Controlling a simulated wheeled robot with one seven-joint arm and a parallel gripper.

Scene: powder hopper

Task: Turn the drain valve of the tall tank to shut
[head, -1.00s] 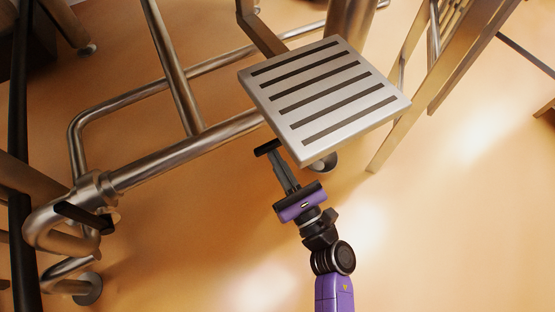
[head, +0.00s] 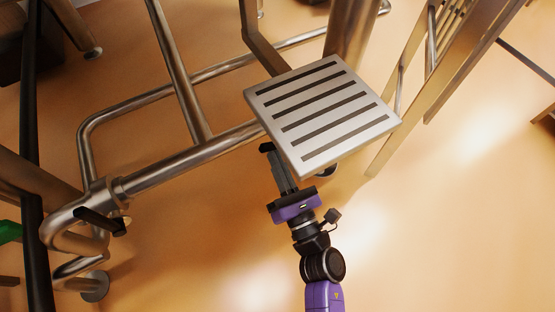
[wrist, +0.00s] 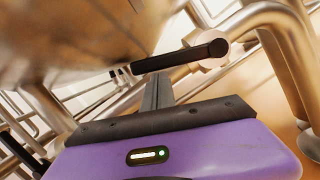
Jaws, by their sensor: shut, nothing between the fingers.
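My gripper (head: 279,165) reaches from the bottom of the head view to the left edge of a slotted grey step. In the wrist view its fingers (wrist: 157,93) are shut together with nothing between them. A black bar-shaped handle with a rounded end (wrist: 190,57) lies across just beyond the fingertips; I cannot tell whether they touch it. A dark bar (head: 266,147) shows at the fingertips in the head view, partly hidden by the step. A large rounded metal surface (wrist: 75,35) hangs close by at upper left. I cannot tell which tank or valve the handle belongs to.
The slotted step (head: 318,80) overhangs beside my gripper. A steel pipe (head: 190,160) runs left to a bend with another black lever (head: 101,221). A slanted frame (head: 440,85) stands at right. The floor at lower right (head: 450,220) is clear.

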